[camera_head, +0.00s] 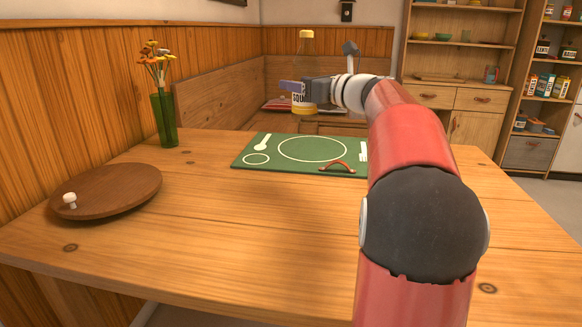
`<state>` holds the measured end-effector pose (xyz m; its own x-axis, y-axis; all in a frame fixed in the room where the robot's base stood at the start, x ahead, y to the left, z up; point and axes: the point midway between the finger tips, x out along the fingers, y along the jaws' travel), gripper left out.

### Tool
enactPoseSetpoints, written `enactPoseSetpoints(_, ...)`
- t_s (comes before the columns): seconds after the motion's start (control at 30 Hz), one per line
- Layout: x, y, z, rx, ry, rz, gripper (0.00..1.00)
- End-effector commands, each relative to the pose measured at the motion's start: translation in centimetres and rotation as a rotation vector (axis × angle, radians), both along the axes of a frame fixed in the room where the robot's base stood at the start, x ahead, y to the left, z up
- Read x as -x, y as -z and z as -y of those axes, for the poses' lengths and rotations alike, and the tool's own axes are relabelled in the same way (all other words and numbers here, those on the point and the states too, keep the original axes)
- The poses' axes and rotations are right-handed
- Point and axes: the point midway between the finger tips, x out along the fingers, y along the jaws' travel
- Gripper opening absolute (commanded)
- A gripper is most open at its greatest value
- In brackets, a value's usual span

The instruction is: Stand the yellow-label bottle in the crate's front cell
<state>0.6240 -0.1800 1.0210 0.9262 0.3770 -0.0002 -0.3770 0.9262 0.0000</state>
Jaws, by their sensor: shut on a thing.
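My gripper (297,90) is shut on an upright bottle (305,48) with a yellowish cap. The bottle shows beyond the far edge of the table and appears raised. I cannot make out the crate or its front cell in this view; part of the area behind the table is hidden by my arm.
A green placemat (258,143) with white drawings and a reddish-brown curved strap (337,166) lie on the table (220,225). A round wooden board (115,185) with a white knob is at left. A green flower vase (164,118) stands behind. The table's front middle is clear.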

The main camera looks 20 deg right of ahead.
Motion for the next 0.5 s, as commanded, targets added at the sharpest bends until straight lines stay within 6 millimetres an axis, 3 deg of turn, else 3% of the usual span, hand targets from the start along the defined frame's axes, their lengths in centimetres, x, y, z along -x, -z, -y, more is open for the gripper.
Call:
enactPoseSetpoints(0.3,0.0,8.9,0.0,-0.004,0.000,-0.004,0.24)
enactPoseSetpoints(0.5,0.0,12.9,0.0,-0.001,0.001,-0.002,0.24)
